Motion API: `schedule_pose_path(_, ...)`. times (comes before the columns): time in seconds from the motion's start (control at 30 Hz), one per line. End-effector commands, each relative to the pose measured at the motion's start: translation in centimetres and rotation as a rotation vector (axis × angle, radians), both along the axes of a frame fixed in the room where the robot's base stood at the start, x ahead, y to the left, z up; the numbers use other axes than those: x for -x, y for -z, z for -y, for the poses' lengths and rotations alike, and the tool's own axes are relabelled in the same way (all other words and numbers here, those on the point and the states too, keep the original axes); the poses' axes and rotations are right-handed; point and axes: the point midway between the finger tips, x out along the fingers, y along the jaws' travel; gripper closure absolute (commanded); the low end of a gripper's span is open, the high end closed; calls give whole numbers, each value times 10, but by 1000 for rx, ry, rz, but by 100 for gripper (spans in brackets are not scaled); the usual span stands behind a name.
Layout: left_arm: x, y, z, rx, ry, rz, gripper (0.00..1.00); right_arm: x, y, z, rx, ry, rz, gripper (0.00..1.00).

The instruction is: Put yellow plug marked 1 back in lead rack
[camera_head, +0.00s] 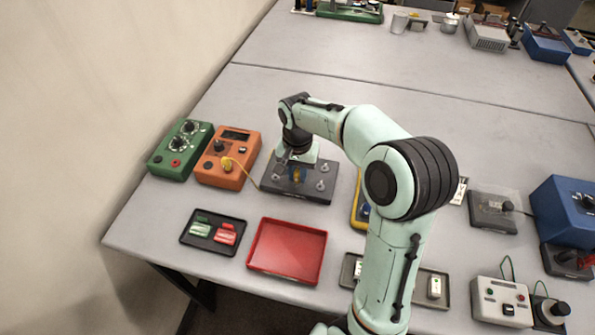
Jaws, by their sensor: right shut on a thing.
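My right gripper (296,171) points down over a dark board with silver posts (312,195), left of the picture's middle. It is shut on a small yellow thing (297,175), which looks like a yellow plug; its mark cannot be read, and the gripper hides much of it. A yellow lead (243,173) runs from a yellow plug (227,163) at the orange box (225,172) toward the dark board. I cannot tell which thing is the lead rack. My left gripper is not in view.
A green box with dials (180,150) stands left of the orange box. In front lie a black tray (187,238) with green and red pieces and an empty red tray (288,250). My right arm covers the middle. The table behind is mostly clear; a blue box (565,208) stands right.

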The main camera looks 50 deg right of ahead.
Motion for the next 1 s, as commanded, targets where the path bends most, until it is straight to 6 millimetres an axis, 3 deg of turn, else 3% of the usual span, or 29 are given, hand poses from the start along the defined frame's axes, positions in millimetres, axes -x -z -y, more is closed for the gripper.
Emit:
schedule_pose_path(0.47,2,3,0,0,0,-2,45,0,5,0,0,-1,0,100)
schedule_pose_path(0.5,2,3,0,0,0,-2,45,0,4,0,0,0,0,67)
schedule_pose_path(0.57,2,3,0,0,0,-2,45,0,4,0,0,0,0,47)
schedule_pose_path(0.87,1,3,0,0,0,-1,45,0,3,0,0,-1,0,46)
schedule_pose_path(1.0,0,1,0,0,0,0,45,-1,-8,0,2,0,4,46)
